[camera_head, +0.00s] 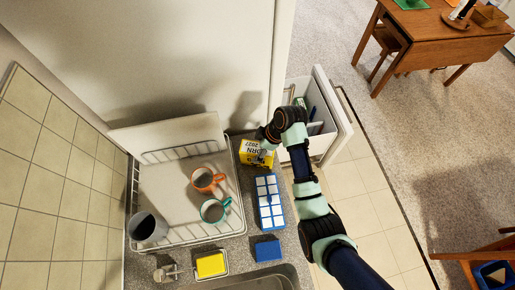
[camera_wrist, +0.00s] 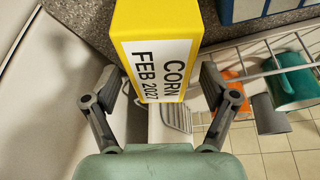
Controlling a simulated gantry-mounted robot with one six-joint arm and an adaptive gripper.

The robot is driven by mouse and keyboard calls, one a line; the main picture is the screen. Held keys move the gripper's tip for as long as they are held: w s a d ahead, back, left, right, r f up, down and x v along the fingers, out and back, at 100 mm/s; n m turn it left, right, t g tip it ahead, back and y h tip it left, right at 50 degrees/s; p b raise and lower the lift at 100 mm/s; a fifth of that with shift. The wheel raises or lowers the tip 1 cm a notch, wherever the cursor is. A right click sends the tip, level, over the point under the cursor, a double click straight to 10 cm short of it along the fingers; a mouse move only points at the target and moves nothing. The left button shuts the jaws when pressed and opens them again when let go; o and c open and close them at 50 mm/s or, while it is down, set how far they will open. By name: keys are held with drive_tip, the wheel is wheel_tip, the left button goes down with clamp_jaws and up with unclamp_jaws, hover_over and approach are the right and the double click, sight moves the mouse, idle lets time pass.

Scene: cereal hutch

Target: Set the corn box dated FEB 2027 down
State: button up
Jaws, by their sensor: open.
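The yellow corn box (camera_head: 257,154) stands on the grey speckled counter, to the right of the dish rack. Its white label reads CORN FEB 2027 in the wrist view (camera_wrist: 160,70). My gripper (camera_head: 265,139) is at the box's far end in the head view. In the wrist view the two fingers (camera_wrist: 160,105) are spread on either side of the box's near end, with gaps visible beside it. The box's underside is hidden.
A wire dish rack (camera_head: 190,241) holds an orange mug (camera_head: 205,180), a teal mug (camera_head: 213,211) and a grey cup (camera_head: 147,227). A blue-and-white box (camera_head: 269,200) stands nearer on the counter. An open drawer (camera_head: 335,125) lies to the right.

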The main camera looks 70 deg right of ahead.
drive_tip(key=p+v, duration=0.1)
drive_tip(key=v, duration=0.9)
drive_tip(key=shift+s+r, duration=0.25)
drive_tip(key=shift+r, duration=0.1)
drive_tip(key=shift+d, duration=0.1)
drive_tip(key=w+a+r+t+h, duration=0.2)
drive_tip(key=w+a+r, duration=0.2)
drive_tip(key=w+a, duration=0.95)
drive_tip(key=a+r+t, duration=0.2)
drive_tip(key=a+r, duration=0.2)
drive_tip(key=a, duration=0.4)
drive_tip(key=w+a+r+m+t+y, duration=0.1)
drive_tip(key=a+r, duration=0.3)
drive_tip(key=a, duration=0.4)
drive_tip(key=a+r+m+t, duration=0.1)
drive_tip(key=a+r+t, duration=0.2)
drive_tip(key=a, duration=0.6)
drive_tip(key=shift+w+r, duration=0.25)
drive_tip(key=shift+r, duration=0.55)
drive_tip(key=shift+a, duration=0.15)
